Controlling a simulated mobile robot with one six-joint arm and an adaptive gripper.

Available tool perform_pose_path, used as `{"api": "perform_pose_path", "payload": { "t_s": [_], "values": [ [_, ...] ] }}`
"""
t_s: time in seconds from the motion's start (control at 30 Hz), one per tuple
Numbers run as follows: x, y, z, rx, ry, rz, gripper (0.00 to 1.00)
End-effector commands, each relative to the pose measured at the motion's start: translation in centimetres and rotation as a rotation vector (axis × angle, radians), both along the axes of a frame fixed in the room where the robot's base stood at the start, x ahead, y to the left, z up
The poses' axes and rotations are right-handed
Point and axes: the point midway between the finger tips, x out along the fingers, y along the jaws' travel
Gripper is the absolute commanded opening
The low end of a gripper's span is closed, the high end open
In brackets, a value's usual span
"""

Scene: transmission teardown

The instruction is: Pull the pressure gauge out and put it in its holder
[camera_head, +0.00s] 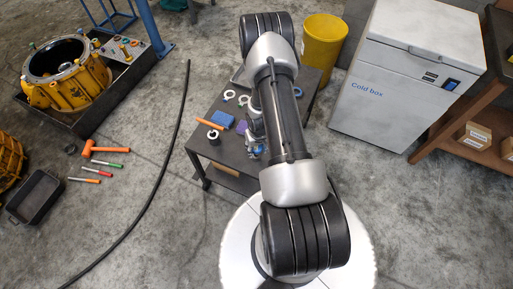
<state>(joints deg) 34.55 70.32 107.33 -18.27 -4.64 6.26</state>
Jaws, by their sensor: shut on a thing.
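My arm stretches across the middle of the view and covers part of the dark work table (222,158). My gripper is not clearly seen; the arm links hide that area. I cannot make out the pressure gauge or its holder for certain. The yellow transmission housing (72,92) stands open at the upper left in a dark tray (108,99). A panel with coloured knobs (124,49) is beside it.
A yellow bin (324,45) and the cold box (395,95) stand right. A hammer (102,150) and black cable (160,172) lie on the floor.

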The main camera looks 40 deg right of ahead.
Motion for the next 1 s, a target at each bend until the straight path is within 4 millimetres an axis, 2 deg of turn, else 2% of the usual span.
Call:
{"api": "perform_pose_path", "payload": {
  "t_s": [0.6,0.9,0.93,1.0],
  "values": [
    [0.0,0.0,-1.6,0.000,-0.001,0.000,0.12],
    [0.0,0.0,-1.6,0.000,-0.001,0.000,0.12],
    [0.0,0.0,-1.6,0.000,-0.001,0.000,0.43],
    [0.0,0.0,-1.6,0.000,-0.001,0.000,0.48]
  ]
}}
